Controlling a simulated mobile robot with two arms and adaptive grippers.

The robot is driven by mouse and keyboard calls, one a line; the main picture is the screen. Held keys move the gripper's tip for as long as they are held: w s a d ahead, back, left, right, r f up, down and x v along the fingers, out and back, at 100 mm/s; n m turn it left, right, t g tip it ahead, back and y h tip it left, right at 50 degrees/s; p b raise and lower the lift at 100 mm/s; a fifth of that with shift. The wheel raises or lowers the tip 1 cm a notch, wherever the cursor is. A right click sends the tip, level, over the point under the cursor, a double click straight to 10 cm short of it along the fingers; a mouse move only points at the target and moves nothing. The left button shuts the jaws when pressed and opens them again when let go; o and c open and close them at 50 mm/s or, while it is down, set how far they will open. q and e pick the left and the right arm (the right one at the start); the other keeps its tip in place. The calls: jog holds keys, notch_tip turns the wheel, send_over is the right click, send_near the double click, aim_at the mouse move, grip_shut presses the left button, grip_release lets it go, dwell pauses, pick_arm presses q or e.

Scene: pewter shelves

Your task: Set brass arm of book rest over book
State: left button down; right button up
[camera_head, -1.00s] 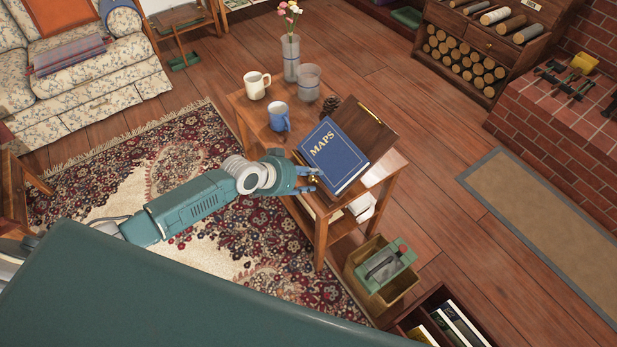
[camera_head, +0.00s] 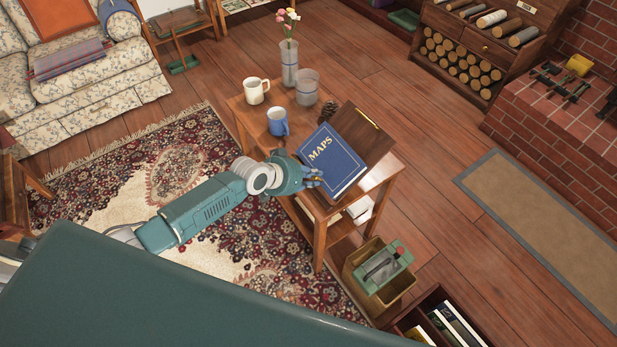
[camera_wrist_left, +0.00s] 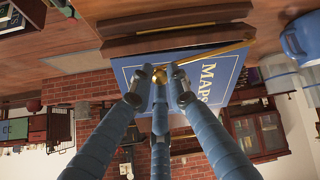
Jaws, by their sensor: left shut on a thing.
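The blue book (camera_head: 331,160), titled MAPS, leans on the wooden book rest (camera_head: 366,132) on the small table. In the left wrist view the book (camera_wrist_left: 205,85) appears upside down, below the rest's wooden ledge (camera_wrist_left: 175,38). My left gripper (camera_head: 315,178) is at the book's lower left edge in the head view. Its blue fingers (camera_wrist_left: 160,82) are closed around the knob end of the brass arm (camera_wrist_left: 215,54). The thin arm runs from the fingertips across the front of the book's lower part. Whether it touches the cover I cannot tell. My right gripper is out of view.
A blue mug (camera_head: 278,122), a cream mug (camera_head: 256,91), a glass (camera_head: 307,88) and a flower vase (camera_head: 289,62) stand on the table's far part. A pine cone (camera_head: 328,110) sits behind the rest. A bin (camera_head: 377,290) stands on the floor by the table.

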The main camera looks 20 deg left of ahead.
aim_at(318, 147)
pick_arm(q)
jog(key=w+r+n+p, duration=0.1)
jog(key=n, duration=0.1)
jog(key=w+r+n+p, duration=0.1)
jog(key=w+n+p, duration=0.1)
jog(key=w+d+r+n+y+p, duration=0.1)
jog(key=w+r, duration=0.1)
jog(key=shift+w+d+n+p, duration=0.1)
jog(key=shift+w+n+p, duration=0.15)
jog(key=shift+n+p, duration=0.15)
jog(key=w+n, duration=0.1)
jog(key=w+a+r+n, duration=0.1)
jog(key=w+n, duration=0.1)
jog(key=w+r+n+p, duration=0.1)
jog(key=w+n, duration=0.1)
jog(key=shift+a+y, duration=0.3)
jog(key=shift+y, duration=0.1)
jog(key=shift+w+a+r+n+g, duration=0.1)
jog(key=shift+w+a+n+g, duration=0.05)
jog(key=shift+w+a+n, duration=0.3)
jog(key=shift+w+a+r+n+g, duration=0.15)
jog(key=shift+w+a+n, duration=0.1)
jog(key=shift+w+n, duration=0.3)
jog(key=shift+f, duration=0.1)
jog(key=c, duration=1.7)
grip_release()
jog(key=shift+o, duration=0.2)
jog(key=v, duration=1.2)
jog(key=shift+d, duration=0.2)
